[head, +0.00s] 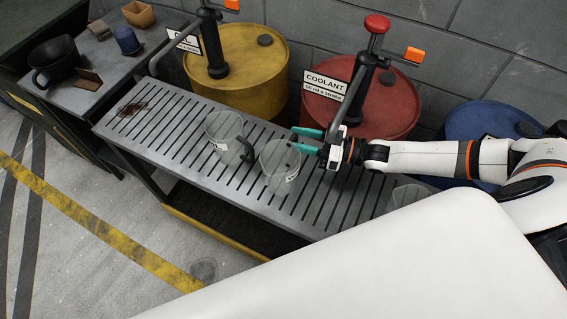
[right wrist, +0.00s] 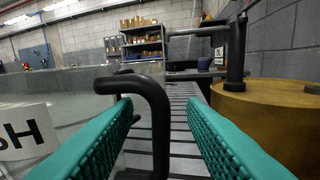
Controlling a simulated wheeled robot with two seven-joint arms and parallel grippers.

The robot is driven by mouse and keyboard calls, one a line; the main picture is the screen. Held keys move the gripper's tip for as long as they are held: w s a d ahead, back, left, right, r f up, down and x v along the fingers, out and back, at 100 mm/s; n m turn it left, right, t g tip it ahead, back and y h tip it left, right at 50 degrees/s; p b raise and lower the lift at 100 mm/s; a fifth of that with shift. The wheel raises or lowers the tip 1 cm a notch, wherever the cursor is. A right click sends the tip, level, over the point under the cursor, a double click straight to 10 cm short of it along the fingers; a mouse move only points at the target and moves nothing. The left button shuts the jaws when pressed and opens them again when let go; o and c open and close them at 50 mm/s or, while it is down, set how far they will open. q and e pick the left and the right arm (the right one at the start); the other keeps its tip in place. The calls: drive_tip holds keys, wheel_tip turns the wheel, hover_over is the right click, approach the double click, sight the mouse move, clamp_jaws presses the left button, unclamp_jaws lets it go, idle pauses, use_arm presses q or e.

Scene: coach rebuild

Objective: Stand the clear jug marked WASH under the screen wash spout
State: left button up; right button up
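The clear jug (head: 268,167) stands upright on the slatted bench, its black handle towards my right gripper. In the right wrist view its white label (right wrist: 22,134) ends in "SH"; the rest is cut off. My right gripper (head: 298,140) has its teal fingers apart. In the right wrist view the black handle (right wrist: 157,115) stands upright between the lines of the two fingers, with gaps on both sides. I cannot tell whether it is past the fingertips. The screen wash spout is not in view; the blue drum (head: 490,118) is partly behind my right arm. My left gripper is not in view.
A second clear jug (head: 222,126) stands just left, and a third (head: 405,194) is partly hidden at right. The slatted bench (head: 190,125) has a dark stain near its left end. Yellow (head: 252,70) and red (head: 392,115) drums with pumps stand behind it.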

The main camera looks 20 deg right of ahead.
drive_tip(key=x, duration=0.3)
drive_tip(key=shift+w+a, duration=0.1)
clamp_jaws()
drive_tip(key=shift+r, duration=0.1)
